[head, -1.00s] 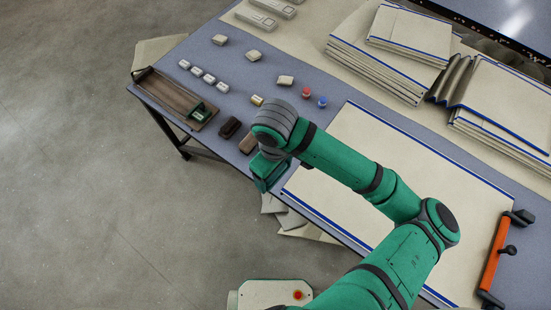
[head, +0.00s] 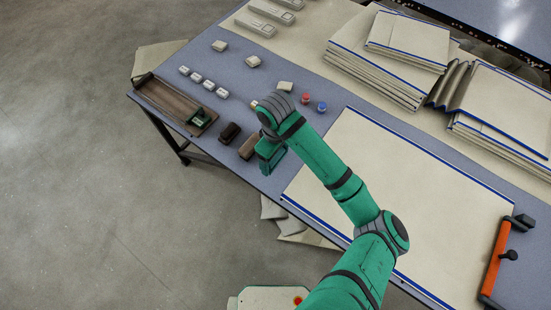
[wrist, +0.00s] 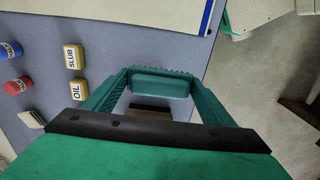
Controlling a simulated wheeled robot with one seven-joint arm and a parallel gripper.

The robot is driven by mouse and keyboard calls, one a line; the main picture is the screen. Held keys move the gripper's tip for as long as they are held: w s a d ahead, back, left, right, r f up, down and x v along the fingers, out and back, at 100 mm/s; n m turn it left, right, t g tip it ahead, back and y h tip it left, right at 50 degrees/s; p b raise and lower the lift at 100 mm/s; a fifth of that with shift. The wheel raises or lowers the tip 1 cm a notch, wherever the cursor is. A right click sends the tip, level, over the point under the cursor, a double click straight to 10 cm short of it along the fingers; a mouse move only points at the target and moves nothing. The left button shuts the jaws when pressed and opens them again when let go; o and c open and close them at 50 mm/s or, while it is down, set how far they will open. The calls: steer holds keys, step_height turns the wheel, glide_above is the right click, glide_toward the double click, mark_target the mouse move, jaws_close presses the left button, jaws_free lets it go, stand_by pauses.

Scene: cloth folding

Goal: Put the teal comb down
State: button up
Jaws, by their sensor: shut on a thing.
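The teal comb (wrist: 160,85) is gripped crosswise between the two teal fingers of my gripper (wrist: 160,92) in the wrist view. Its toothed edge faces the top of that picture. My gripper is shut on it. In the head view my gripper (head: 268,160) hangs at the table's near edge, just right of the dark brown blocks. The comb cannot be told apart from the gripper there. A brown block (wrist: 150,109) shows beyond the comb in the wrist view, and part of it is hidden. I cannot tell the height of the comb above the table.
Two brown blocks (head: 230,132) lie left of my gripper. A wooden tray (head: 160,97) with a green item (head: 198,117) is at the left. Red (head: 305,97) and blue (head: 322,106) small items lie behind. A blue-edged cloth (head: 420,180) covers the right; an orange-handled tool (head: 495,263) lies there.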

mark_target(276, 160)
steer(key=shift+w+f, duration=0.6)
steer(key=shift+f, duration=1.55)
steer(key=shift+f, duration=0.1)
steer(key=o, duration=1)
